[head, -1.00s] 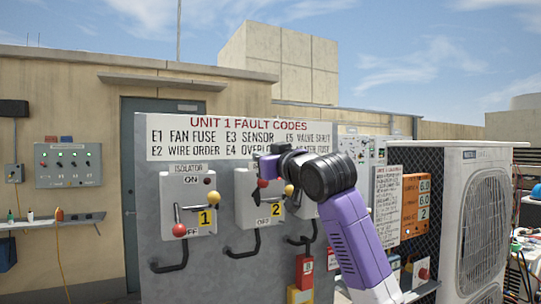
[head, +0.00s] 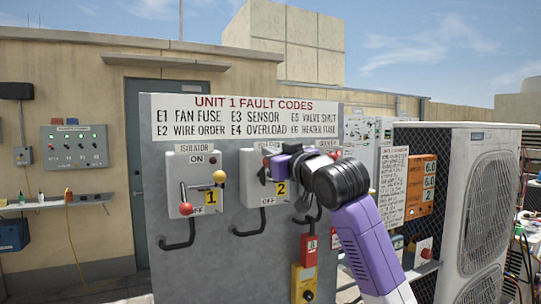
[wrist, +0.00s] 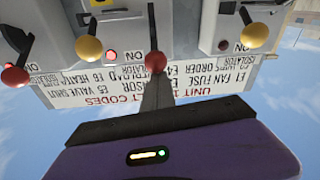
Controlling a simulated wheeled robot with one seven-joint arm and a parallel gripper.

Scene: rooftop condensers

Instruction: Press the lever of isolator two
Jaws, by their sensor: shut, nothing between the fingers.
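Isolator two is a pale box (head: 250,190) with a yellow "2" label (head: 282,188) on the grey panel (head: 225,265). In the head view my gripper (head: 263,176) is in front of it and hides its knobs. In the upside-down wrist view, a red knob (wrist: 155,61) and a yellow knob (wrist: 90,48) show on the middle isolator. My shut, empty gripper (wrist: 156,82) lines up with that red knob. Its dark fingers end at or just short of the knob; I cannot tell whether they touch.
Isolator one (head: 175,165), with red and yellow knobs, is to the left. A third isolator is mostly hidden behind my arm. Bent handles stick out below the boxes. A red and yellow device (head: 304,277) hangs below. A condenser (head: 488,205) stands right.

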